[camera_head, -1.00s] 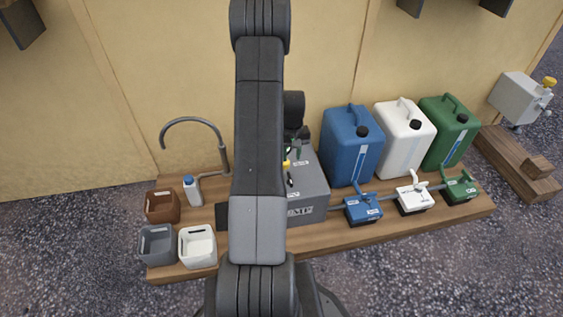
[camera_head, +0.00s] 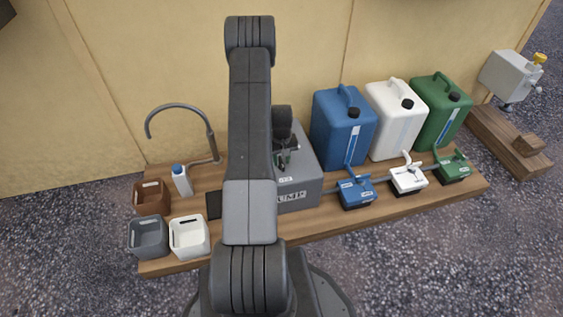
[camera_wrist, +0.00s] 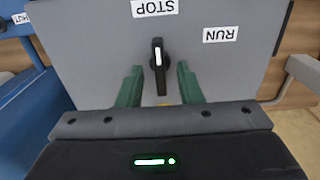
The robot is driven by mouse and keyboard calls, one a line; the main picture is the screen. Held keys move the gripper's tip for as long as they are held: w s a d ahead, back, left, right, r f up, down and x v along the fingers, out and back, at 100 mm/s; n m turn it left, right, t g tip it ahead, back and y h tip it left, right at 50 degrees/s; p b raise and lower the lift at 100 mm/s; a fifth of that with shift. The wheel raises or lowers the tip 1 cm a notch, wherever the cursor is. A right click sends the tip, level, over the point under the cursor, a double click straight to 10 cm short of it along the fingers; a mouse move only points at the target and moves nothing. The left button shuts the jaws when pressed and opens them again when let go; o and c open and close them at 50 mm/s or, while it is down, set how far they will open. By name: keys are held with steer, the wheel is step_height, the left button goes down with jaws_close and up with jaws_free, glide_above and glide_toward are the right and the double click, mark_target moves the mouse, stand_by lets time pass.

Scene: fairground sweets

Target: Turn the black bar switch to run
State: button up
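The black bar switch (camera_wrist: 158,55) sits on the grey front panel of the pump box (camera_wrist: 90,60). Its white line points at the STOP label (camera_wrist: 154,8); the RUN label (camera_wrist: 220,34) is off to the right. Both labels appear upside down in the wrist view. My gripper (camera_wrist: 159,72) is open, with one green finger on each side of the bar and a gap on both sides. In the head view the pump box (camera_head: 302,195) is partly hidden by my arm, my gripper (camera_head: 286,155) shows small above it, and the switch is hidden.
Blue (camera_head: 342,130), white (camera_head: 392,125) and green (camera_head: 432,115) canisters stand on the plank right of the pump, with valves in front. A bent spout (camera_head: 180,106), a small bottle (camera_head: 181,180) and several open tubs are at left. A wall stands close behind.

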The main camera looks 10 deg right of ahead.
steer(key=shift+f, duration=0.35)
jaws_close()
